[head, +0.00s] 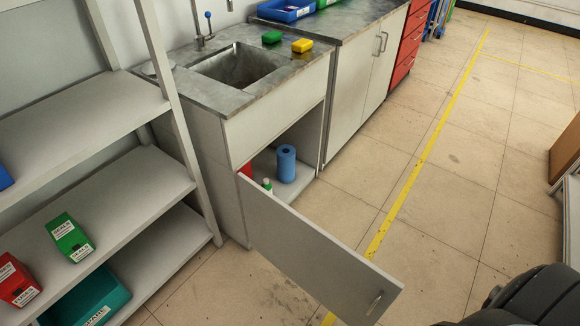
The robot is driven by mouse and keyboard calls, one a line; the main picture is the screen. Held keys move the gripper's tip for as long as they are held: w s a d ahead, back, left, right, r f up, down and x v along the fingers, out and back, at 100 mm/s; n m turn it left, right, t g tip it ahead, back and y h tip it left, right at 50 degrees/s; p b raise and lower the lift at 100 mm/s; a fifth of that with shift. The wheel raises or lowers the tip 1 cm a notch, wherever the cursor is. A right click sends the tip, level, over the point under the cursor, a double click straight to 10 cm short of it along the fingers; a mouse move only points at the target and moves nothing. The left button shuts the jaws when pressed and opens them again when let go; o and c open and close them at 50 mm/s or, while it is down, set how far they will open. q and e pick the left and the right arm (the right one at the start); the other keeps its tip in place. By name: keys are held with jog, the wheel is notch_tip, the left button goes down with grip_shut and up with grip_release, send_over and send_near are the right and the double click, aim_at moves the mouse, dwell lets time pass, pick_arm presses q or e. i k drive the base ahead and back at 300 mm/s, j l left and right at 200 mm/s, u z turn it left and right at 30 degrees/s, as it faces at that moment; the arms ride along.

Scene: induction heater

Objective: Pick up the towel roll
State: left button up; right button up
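The towel roll (286,163) is a blue upright cylinder with a dark hole in its top. It stands on the floor of the open cabinet (310,138) under the sink. The cabinet door (318,249) is swung wide open toward me and hides part of the cabinet's inside on the left. A dark part of my own body shows at the bottom right corner. No fingertips of either gripper show, and nothing touches the roll.
A green-capped bottle (267,184) and a red item (245,170) stand left of the roll, partly behind the door. A shelf rack (150,180) with bins stands at the left. The tiled floor (450,190) right of the door is clear.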

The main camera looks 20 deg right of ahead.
aim_at(286, 165)
jog(key=l, duration=0.6)
jog(key=k+l+u, duration=0.1)
jog(key=l, duration=0.5)
jog(key=k+l, duration=0.1)
jog(key=l, duration=0.55)
jog(key=k+l+u, duration=0.1)
jog(key=l, duration=0.5)
